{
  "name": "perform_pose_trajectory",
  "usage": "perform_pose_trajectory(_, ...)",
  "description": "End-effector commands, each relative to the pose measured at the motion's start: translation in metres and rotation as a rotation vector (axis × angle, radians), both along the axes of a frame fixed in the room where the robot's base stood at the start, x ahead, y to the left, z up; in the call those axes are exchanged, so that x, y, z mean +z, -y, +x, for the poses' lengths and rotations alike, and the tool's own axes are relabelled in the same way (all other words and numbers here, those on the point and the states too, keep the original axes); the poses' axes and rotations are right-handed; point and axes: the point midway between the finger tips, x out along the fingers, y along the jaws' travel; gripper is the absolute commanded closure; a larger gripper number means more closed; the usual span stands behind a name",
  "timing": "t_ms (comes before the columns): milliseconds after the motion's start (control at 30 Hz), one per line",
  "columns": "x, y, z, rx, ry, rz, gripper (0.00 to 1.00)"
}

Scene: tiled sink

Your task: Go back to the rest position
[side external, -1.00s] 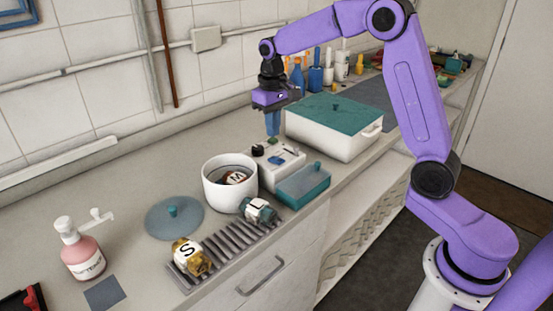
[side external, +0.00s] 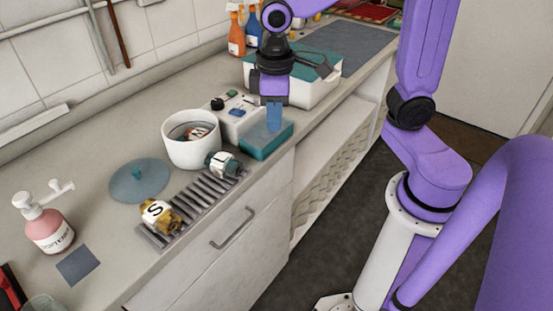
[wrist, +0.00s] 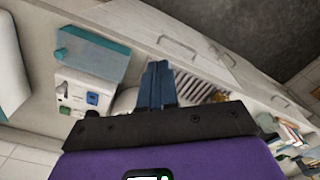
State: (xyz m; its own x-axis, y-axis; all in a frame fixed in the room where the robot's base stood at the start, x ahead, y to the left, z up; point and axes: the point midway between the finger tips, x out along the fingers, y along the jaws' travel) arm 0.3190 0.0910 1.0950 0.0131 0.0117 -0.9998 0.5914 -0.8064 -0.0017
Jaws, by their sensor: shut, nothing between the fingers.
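My gripper (side external: 273,117) points down in the side view, its blue fingers together and empty. In the picture its tips overlap the small teal box (side external: 260,143) near the counter's front edge; I cannot tell the height between them. The wrist view shows the closed blue fingers (wrist: 158,70), with the teal box (wrist: 90,50) to their left.
The large white box (side external: 318,92) with a teal lid stands behind my gripper. A white switch box (side external: 240,118), a white pot (side external: 191,150), a grey rack (side external: 205,188) with parts, a teal lid (side external: 139,181) and a pink bottle (side external: 50,232) share the counter.

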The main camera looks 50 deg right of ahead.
Motion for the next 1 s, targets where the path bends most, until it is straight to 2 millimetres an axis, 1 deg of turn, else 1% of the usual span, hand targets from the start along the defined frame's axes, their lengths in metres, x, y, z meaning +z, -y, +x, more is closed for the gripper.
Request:
perform_pose_trajectory(33, -0.001, 0.001, -0.018, 0.048, 0.002, 0.002, 1.00)
perform_pose_trajectory(100, -0.003, 0.003, -0.041, 0.112, 0.003, 0.002, 1.00)
perform_pose_trajectory(300, -0.011, 0.016, -0.102, 0.292, 0.006, 0.006, 1.00)
perform_pose_trajectory(400, -0.016, 0.025, -0.125, 0.366, 0.008, 0.008, 1.00)
perform_pose_trajectory(500, -0.020, 0.032, -0.142, 0.420, 0.009, 0.010, 1.00)
perform_pose_trajectory(600, -0.022, 0.036, -0.151, 0.452, 0.008, 0.010, 1.00)
perform_pose_trajectory(700, -0.024, 0.038, -0.155, 0.466, 0.009, 0.010, 1.00)
perform_pose_trajectory(1000, -0.024, 0.038, -0.155, 0.466, 0.009, 0.010, 1.00)
